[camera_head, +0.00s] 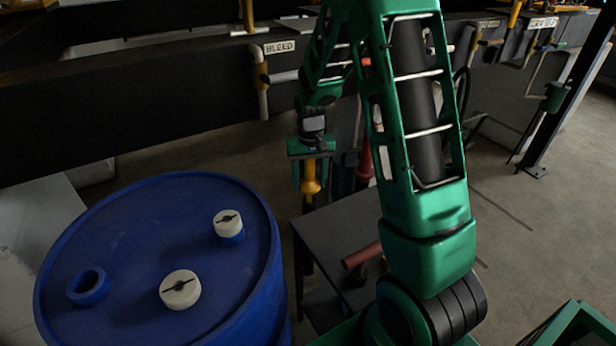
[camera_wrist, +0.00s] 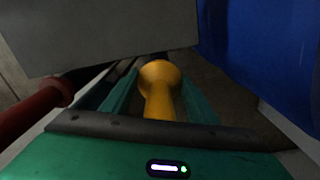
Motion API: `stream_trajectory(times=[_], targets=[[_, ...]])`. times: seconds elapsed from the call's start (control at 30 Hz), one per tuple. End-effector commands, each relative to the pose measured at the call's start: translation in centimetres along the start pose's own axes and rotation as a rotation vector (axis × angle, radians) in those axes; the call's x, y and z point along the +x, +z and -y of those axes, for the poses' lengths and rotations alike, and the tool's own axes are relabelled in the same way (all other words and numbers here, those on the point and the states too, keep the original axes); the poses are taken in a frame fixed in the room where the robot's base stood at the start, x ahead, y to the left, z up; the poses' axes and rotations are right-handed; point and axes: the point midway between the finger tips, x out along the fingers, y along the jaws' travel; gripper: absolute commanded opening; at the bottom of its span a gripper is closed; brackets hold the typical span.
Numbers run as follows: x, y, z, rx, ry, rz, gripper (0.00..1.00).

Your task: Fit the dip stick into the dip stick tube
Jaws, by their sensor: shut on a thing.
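My gripper (camera_head: 311,174) hangs beyond and to the right of the blue drum, its green fingers pointing down. It is shut on a yellow flared piece, which I take for the dip stick's handle (camera_head: 311,186). In the wrist view, the yellow handle (camera_wrist: 158,92) sits between the green fingers, its wide end away from the camera. A dark part shows past that end; the rest of the stick cannot be made out. I cannot tell for certain which thing is the dip stick tube. An open blue collar (camera_head: 88,286) stands on the drum top, well left of my gripper.
The blue drum (camera_head: 150,225) also bears two white caps (camera_head: 180,290). A dark beam with a BLEED sign (camera_head: 279,47) runs behind. Open floor lies at right.

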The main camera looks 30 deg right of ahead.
Motion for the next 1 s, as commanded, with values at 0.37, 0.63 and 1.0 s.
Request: stream_trajectory(times=[0.37,0.63,1.0], targets=[[2.3,0.0,0.0,0.000,0.000,0.000,0.15],[3.9,0.0,0.0,0.000,0.000,0.001,0.15],[5.3,0.0,0.0,0.000,0.000,0.000,0.15]])
